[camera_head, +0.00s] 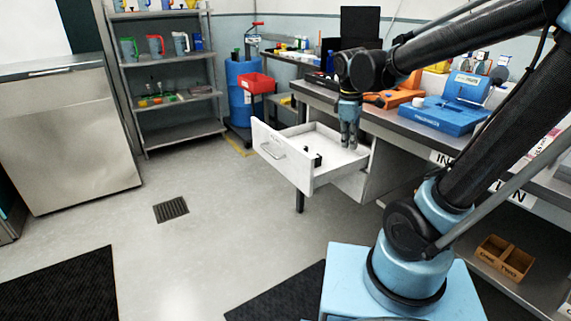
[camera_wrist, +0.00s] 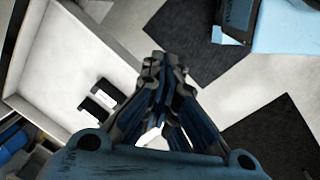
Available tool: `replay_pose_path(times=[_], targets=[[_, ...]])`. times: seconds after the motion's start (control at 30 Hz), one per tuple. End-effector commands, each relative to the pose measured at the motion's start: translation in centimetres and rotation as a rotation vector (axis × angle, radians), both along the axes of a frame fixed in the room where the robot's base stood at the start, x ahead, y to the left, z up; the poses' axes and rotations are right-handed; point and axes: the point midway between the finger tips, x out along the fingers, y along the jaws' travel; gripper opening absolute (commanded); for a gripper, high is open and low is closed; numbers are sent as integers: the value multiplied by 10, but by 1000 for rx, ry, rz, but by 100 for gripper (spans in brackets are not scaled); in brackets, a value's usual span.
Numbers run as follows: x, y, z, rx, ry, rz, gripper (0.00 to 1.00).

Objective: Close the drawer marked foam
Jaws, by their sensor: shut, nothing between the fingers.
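One white drawer (camera_head: 281,170) stands pulled out from under the workbench in the head view. It has a bar handle on its front; its marking is not readable, so I cannot tell whether it is the foam drawer. Small black items (camera_head: 313,156) lie inside it. My gripper (camera_head: 350,143) is shut and empty, pointing down at the drawer's bench-side end; in the head view it overlaps the drawer and I cannot tell if it touches. In the wrist view my gripper (camera_wrist: 163,75) is beside the white drawer wall (camera_wrist: 90,45), with the black items (camera_wrist: 100,97) nearby.
A shelf rack (camera_head: 170,95), a blue barrel (camera_head: 243,95) and a red bin (camera_head: 256,83) stand behind. The floor (camera_head: 220,240) before the drawer is clear, with a drain grate (camera_head: 171,209).

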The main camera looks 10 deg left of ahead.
Motion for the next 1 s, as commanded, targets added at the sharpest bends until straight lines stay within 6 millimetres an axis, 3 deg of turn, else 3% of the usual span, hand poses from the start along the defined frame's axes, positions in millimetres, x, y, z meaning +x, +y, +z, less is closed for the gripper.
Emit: replay_pose_path(times=[0.03, 0.33, 0.6, 0.8, 1.0], targets=[[5, 18, 1, -14, 6, 72, 0], [19, 119, -3, -105, 37, 486, 0], [8, 214, -19, -187, 64, 836, 0], [-4, 255, -30, -225, 76, 991, 0], [-7, 264, -37, -236, 79, 1029, 0]])
